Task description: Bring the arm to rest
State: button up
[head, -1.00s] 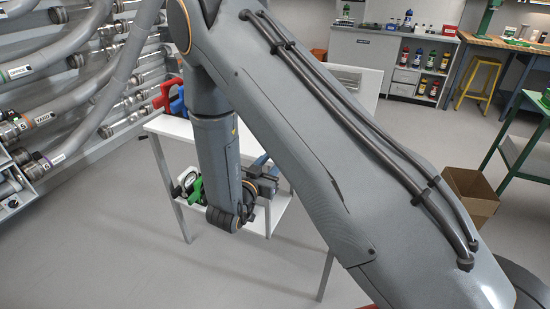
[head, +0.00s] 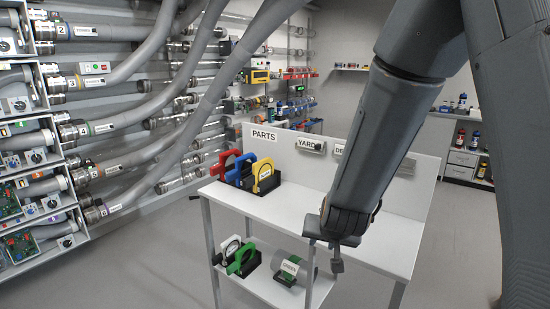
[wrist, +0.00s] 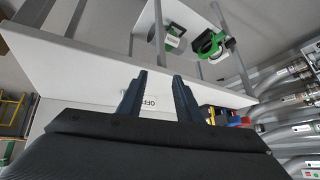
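My arm (head: 385,130) hangs down at the right of the head view, in front of the white parts table. My gripper (head: 336,262) is at its lower end, small and partly hidden by the wrist; it appears in front of the tabletop's front edge. In the wrist view my gripper (wrist: 159,76) has two dark fingers standing apart with nothing held between them. A white panel with a small label (wrist: 149,100) shows behind the gap.
The white table (head: 280,212) bears red, blue and yellow clamp-like parts (head: 262,178) at its left end. Its lower shelf holds a green part (head: 240,260) and a grey cylinder (head: 290,270). Grey hoses (head: 150,125) and tube racks fill the left. Floor is clear at lower left.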

jog(key=s+d+n+g, duration=0.1)
jog(key=s+d+g, duration=0.2)
jog(key=s, duration=0.7)
jog(key=s+d+r+n+g, duration=0.1)
jog(key=s+d+g, duration=0.2)
jog(key=s, duration=0.7)
jog(key=shift+s+d+n+g, duration=0.2)
jog(key=shift+s+n+g, duration=0.1)
jog(key=shift+g, duration=0.3)
jog(key=shift+r, duration=0.1)
